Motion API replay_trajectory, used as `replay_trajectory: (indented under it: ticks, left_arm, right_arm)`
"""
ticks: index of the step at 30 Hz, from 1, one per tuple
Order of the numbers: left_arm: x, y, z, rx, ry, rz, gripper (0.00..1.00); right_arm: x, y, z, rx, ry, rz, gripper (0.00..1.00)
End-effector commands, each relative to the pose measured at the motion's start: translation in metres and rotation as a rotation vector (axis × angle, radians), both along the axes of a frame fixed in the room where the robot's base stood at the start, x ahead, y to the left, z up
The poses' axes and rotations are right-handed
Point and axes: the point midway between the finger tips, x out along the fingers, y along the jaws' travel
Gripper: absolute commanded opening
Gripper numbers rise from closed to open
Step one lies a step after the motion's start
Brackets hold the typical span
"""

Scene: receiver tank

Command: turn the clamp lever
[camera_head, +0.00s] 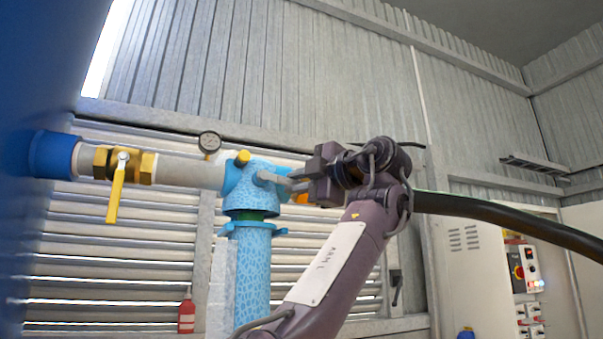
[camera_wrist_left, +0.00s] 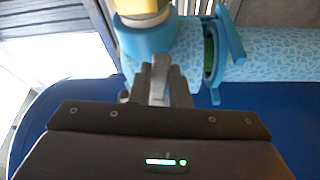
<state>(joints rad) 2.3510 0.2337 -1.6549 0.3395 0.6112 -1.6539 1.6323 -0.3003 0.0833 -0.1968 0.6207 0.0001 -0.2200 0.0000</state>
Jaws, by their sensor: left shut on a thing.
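The clamp lever (camera_head: 270,178) is a short grey bar on the right side of a light blue patterned pipe fitting (camera_head: 236,185). My left gripper (camera_head: 292,184) reaches it from the right and is shut on its outer end. In the left wrist view the grey lever (camera_wrist_left: 159,75) sits between the two dark fingers (camera_wrist_left: 160,88), and its far end lies against the blue fitting (camera_wrist_left: 148,40). The fingers hide part of the lever. My right gripper is not in view.
A pale pipe with a yellow-handled valve (camera_head: 117,185) and a gauge (camera_head: 209,142) runs left to a dark blue tank (camera_head: 45,60). A patterned blue pipe (camera_head: 252,275) stands below the fitting. A black hose (camera_head: 500,215) runs right, near a control cabinet (camera_head: 480,260).

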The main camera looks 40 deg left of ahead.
Motion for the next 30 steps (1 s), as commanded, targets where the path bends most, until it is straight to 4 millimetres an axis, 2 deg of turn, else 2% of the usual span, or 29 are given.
replay_trajectory:
  ticks: [1, 9, 25, 26, 30]
  left_arm:
    - [0.001, -0.002, 0.008, -0.001, -0.019, -0.003, 0.00]
    - [-0.001, -0.001, 0.012, -0.034, -0.105, -0.003, 0.00]
    - [-0.001, -0.001, 0.012, -0.040, -0.122, -0.003, 0.00]
    - [-0.001, -0.001, 0.012, -0.040, -0.122, -0.003, 0.19]
    - [-0.001, -0.001, 0.012, -0.043, -0.123, -0.003, 0.37]
  right_arm:
    - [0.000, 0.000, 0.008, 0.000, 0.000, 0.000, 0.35]
    - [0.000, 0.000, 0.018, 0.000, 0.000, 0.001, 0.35]
    - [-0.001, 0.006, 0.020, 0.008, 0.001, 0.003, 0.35]
    - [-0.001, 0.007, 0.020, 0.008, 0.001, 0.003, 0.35]
    - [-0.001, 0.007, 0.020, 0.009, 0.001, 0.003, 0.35]
